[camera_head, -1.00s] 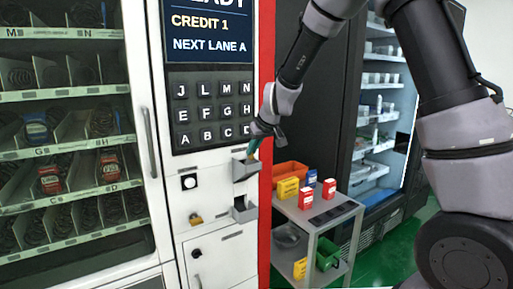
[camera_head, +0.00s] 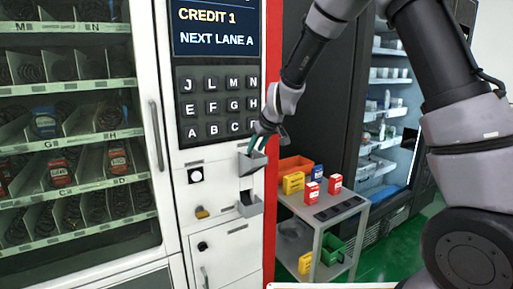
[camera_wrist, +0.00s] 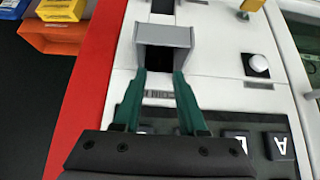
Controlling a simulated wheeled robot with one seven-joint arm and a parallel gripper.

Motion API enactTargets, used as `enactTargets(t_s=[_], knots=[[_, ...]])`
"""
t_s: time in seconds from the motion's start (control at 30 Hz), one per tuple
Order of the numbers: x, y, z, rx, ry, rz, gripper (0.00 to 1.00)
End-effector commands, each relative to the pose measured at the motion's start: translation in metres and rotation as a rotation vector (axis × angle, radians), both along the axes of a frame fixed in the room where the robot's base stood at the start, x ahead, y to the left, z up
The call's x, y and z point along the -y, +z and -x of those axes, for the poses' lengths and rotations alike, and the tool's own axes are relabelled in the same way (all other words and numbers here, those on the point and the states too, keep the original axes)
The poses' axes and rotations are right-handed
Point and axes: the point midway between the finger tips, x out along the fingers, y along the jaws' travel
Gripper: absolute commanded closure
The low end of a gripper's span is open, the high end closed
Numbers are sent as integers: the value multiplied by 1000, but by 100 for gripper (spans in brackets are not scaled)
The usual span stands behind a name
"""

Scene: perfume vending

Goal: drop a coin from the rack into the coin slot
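My gripper (camera_head: 257,146) is in front of the vending machine, just above the upper grey open box (camera_head: 251,162) on its front panel. In the wrist view my gripper (camera_wrist: 160,74) has two green fingers standing apart at the lip of that grey box (camera_wrist: 164,35), with no coin visible between them. I cannot tell whether the fingertips touch the box; its inside is dark. No loose coin shows, and I cannot clearly identify the coin slot or the rack. The machine's screen (camera_head: 214,28) reads CREDIT 1 and NEXT LANE A.
A lower grey cup (camera_head: 250,206), a round white button (camera_head: 196,175) and a yellow knob (camera_head: 202,212) are on the panel below the keypad (camera_head: 217,105). A grey cart (camera_head: 338,212) with an orange bin (camera_head: 295,165) and small boxes stands close on the right.

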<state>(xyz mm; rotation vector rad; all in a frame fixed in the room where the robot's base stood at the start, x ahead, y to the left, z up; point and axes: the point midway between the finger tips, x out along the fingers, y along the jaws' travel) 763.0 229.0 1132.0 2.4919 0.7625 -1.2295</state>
Motion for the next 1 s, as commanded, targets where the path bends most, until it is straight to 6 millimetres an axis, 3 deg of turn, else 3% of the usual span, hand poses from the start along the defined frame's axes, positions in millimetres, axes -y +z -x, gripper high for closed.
enactTargets(t_s=[0.27,0.7,1.0], knots=[[5,15,8,4,3,1,59],[32,78,49,3,3,-1,59],[37,86,55,0,0,0,59]])
